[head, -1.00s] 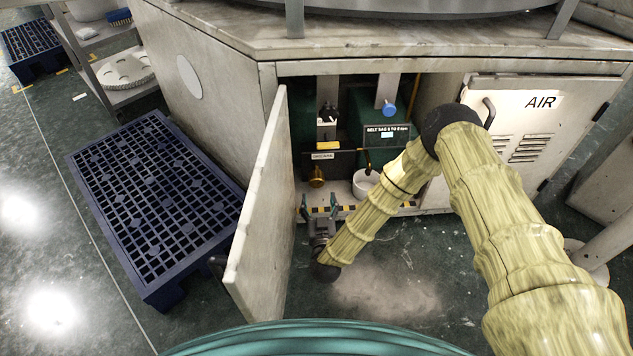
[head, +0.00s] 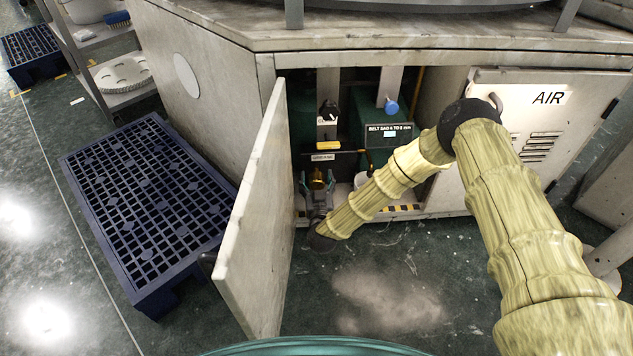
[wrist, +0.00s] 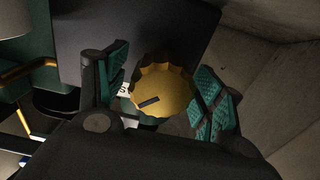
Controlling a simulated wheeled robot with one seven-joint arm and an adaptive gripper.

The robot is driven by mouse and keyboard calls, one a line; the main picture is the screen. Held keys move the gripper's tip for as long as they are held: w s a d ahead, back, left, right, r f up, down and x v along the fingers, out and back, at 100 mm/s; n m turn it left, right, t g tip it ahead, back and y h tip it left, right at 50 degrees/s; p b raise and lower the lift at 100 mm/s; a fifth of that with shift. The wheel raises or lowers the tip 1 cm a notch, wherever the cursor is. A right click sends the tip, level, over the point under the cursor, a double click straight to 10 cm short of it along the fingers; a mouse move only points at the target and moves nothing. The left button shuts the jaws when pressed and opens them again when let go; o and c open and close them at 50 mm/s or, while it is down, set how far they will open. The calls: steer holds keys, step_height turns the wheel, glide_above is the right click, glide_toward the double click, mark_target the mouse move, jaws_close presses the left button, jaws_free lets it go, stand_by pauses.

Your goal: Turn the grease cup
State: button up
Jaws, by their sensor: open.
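The grease cup (wrist: 161,92) is a brass, scalloped round cap with a dark slot mark on its face. In the wrist view it sits between the two teal-padded fingers of my gripper (wrist: 165,95). The fingers are open, one on either side; the left pad looks close to the cap, but I cannot tell whether it touches. In the head view the cup (head: 318,178) is a small brass shape inside the open cabinet, partly hidden by my gripper (head: 317,190), which reaches in low at the cabinet's left side.
The open cabinet door (head: 255,215) stands just left of my arm. A black knob (head: 328,110), a blue knob (head: 391,106) and a green belt-sag box (head: 388,132) are above and right. A white pot (head: 362,181) is partly behind my arm. A blue pallet (head: 150,205) lies left.

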steer(key=c, duration=1)
steer(key=shift+r+m+p, duration=0.1)
steer(key=shift+m+p, duration=0.3)
steer(key=shift+p, duration=0.1)
steer(key=m+p, duration=0.2)
steer(key=shift+d+m, duration=0.1)
steer(key=shift+m, duration=0.3)
steer(key=m+p, duration=0.2)
steer(key=m, duration=0.3)
steer(key=shift+d+p, duration=0.1)
steer(key=shift+p, duration=0.2)
steer(key=shift+f, duration=0.2)
